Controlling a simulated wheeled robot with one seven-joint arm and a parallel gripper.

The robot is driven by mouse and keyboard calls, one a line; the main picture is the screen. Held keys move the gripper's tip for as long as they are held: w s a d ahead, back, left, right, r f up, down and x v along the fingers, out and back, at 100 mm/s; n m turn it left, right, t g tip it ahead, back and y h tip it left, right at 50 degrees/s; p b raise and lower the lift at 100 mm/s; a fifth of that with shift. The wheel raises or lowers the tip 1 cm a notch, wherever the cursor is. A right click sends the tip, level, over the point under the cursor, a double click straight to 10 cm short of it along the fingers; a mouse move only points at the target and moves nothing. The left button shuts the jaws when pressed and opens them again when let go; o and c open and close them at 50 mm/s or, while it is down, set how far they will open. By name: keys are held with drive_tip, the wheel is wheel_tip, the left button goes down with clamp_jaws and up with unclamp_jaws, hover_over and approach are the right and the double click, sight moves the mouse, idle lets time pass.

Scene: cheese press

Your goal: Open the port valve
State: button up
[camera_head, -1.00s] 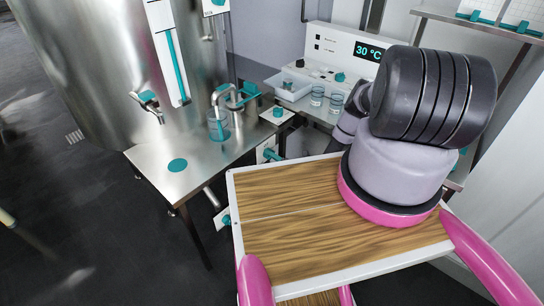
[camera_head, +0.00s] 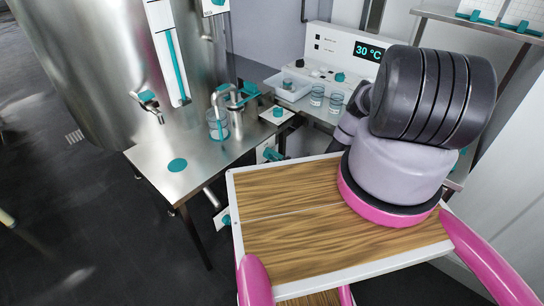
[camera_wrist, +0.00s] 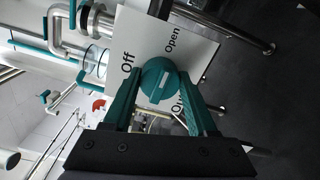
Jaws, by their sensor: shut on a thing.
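The plate reads "Off", "Open" and a partly hidden word starting "Qu". In the head view my arm hides most of my gripper.
A steel table (camera_head: 205,165) holds a glass beaker (camera_head: 218,125) under bent pipes, beside a large steel vat (camera_head: 110,75). A panel (camera_head: 350,47) reads 30 °C. A wooden-topped surface (camera_head: 290,220) lies in front. Dark table legs and pipes crowd the wrist view.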

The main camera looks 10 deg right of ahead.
drive_tip(key=shift+s, duration=0.1)
drive_tip(key=o, duration=1.4)
drive_tip(key=shift+c, duration=0.2)
drive_tip(key=shift+d, duration=0.1)
drive_tip(key=v, duration=1)
drive_tip(key=shift+s+d, duration=0.2)
drive_tip(key=shift+s, duration=0.1)
